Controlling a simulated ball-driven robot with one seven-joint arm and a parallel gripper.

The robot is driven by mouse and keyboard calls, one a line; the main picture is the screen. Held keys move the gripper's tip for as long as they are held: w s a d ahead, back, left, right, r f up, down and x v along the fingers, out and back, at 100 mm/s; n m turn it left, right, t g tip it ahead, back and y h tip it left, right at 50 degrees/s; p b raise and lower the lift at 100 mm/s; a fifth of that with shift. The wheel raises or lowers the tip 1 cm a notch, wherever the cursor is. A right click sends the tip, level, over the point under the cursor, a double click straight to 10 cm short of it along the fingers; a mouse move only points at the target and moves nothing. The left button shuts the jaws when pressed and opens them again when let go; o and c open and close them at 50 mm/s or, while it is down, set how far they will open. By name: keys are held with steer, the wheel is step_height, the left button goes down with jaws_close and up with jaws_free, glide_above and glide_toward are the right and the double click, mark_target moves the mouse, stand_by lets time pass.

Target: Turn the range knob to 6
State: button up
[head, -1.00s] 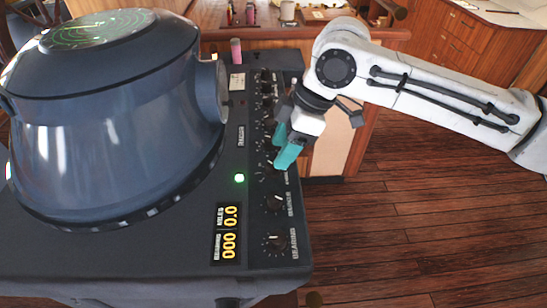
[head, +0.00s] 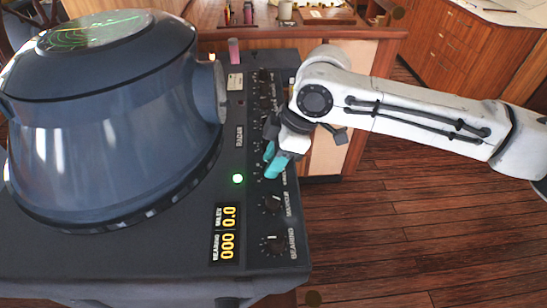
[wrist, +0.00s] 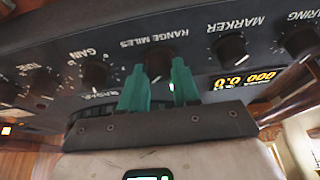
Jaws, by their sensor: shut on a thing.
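The dark range knob (wrist: 158,62), under the upside-down label "RANGE MILES", sits between the teal fingertips of my gripper (wrist: 158,68) in the wrist view. My gripper is shut on this knob, one finger on each side. In the head view my gripper (head: 268,164) is at the right strip of the dark radar console (head: 160,262), and its fingers hide the range knob. The knob's pointer and the range numbers around it cannot be read in either view.
The marker knob (head: 271,204) and bearing knob (head: 273,243) are nearer in the same row; the gain knob (wrist: 95,73) is on the other side. A green lamp (head: 237,179) and yellow display (head: 229,233) lie left. The wooden floor (head: 400,240) on the right is clear.

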jaws_close()
steer(key=shift+n+p, duration=0.3)
steer(key=n+g+p, duration=0.1)
steer(key=n, duration=0.1)
steer(key=shift+n, duration=0.3)
steer(key=n+g, duration=0.1)
steer(key=n, duration=0.1)
steer(key=n+g+h, duration=0.1)
steer(key=n, duration=0.2)
steer(key=shift+w+a+n, duration=0.1)
steer(key=shift+w+n, duration=0.1)
steer(key=shift+n, duration=0.1)
steer(key=o, duration=0.6)
jaws_free()
steer(key=shift+r, duration=0.1)
